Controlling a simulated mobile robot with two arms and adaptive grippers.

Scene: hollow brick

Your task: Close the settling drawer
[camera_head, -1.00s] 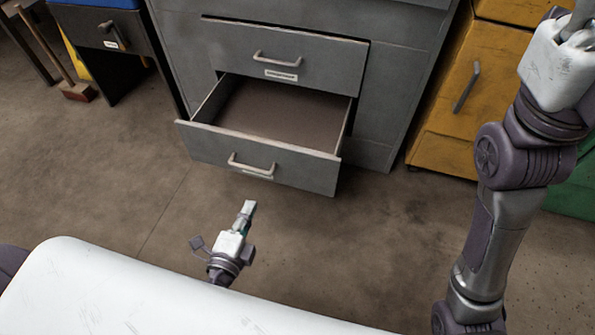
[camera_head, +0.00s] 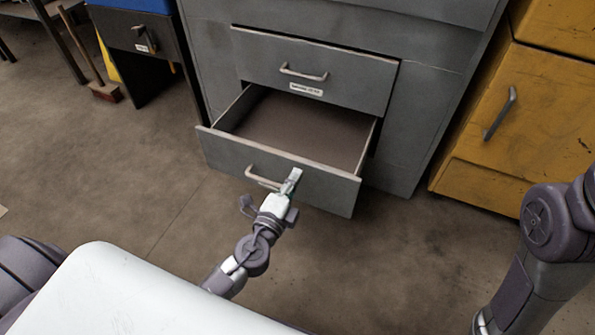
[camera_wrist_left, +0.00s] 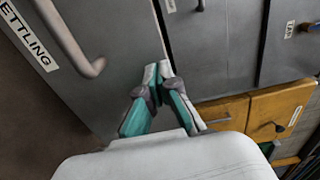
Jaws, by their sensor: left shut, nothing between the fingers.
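The settling drawer (camera_head: 325,188) is the lower drawer of a grey cabinet. It stands pulled out, and its inside looks empty. Its bar handle (camera_head: 262,178) is on the front, and it shows large in the left wrist view (camera_wrist_left: 75,40) beside a label reading "ETTLING" (camera_wrist_left: 28,38). My left gripper (camera_head: 296,173) is shut and empty. In the head view it overlaps the drawer front just right of the handle. In the wrist view its fingertips (camera_wrist_left: 157,68) are close to the front; I cannot tell whether they touch. My right gripper is out of view.
A shut upper drawer (camera_head: 315,72) with its own handle sits above. A yellow cabinet (camera_head: 515,120) stands to the right. A dark desk (camera_head: 150,60) and a broom (camera_head: 103,91) are at the left. The floor in front of the drawer is clear.

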